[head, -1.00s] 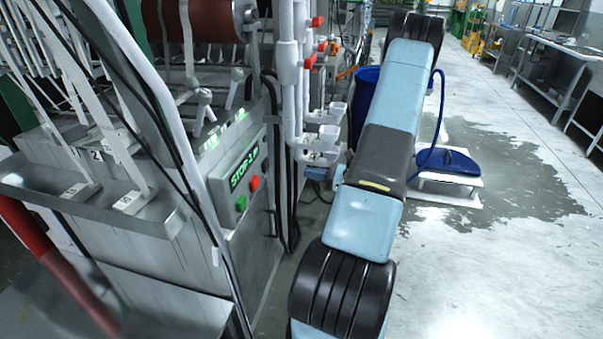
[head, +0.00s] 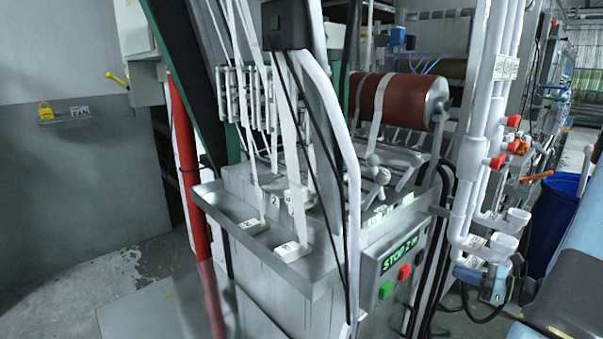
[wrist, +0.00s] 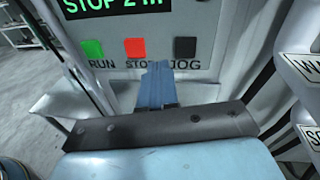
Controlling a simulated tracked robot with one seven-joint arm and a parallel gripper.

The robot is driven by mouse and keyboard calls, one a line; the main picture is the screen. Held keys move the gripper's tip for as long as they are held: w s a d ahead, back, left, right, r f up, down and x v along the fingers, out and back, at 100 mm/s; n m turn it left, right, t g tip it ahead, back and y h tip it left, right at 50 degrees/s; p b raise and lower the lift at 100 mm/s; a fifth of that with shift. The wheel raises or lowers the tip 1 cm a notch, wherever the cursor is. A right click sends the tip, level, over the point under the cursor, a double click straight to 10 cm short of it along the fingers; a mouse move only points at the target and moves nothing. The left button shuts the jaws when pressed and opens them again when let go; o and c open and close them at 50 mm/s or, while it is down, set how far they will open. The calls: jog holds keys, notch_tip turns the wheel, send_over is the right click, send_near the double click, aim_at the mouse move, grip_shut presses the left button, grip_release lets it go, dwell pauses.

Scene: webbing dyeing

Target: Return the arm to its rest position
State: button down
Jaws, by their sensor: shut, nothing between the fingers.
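My gripper (wrist: 156,85) shows in the wrist view with its blue fingers together and nothing between them. It points toward the control panel (wrist: 215,70), near the red STOP button (wrist: 135,48) and left of the black JOG button (wrist: 185,47). The green RUN button (wrist: 92,50) is farther left. I cannot tell the gap between fingertips and panel. The panel's green display (head: 402,252) appears to read STOP 2 m.
The webbing machine has a metal tray (head: 240,225), white straps and a reddish-brown roller (head: 390,100). White pipes (head: 490,120) with red valves and a blue bin (head: 555,215) stand near my arm. A red post (head: 187,160) rises at left. Some floor (head: 70,295) is clear at lower left.

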jog(key=s+a+r+n+g+h, duration=0.25)
jog(key=a+r+n+g, duration=0.25)
jog(key=a+r+n, duration=0.3)
jog(key=s+a+r+n+g+h, duration=0.1)
jog(key=s+a+r+n+g, duration=0.35)
jog(key=a+r, duration=0.45)
jog(key=s+a+r+n+t+h, duration=0.2)
jog(key=s+a+r+n+h, duration=0.1)
jog(key=s+r+n, duration=0.3)
jog(key=s+a+r+n+t+h, duration=0.2)
jog(key=s+a+r+n+h, duration=0.2)
jog(key=s+r+n+h, duration=0.2)
jog(key=shift+s+r, duration=0.3)
jog(key=shift+s, duration=0.45)
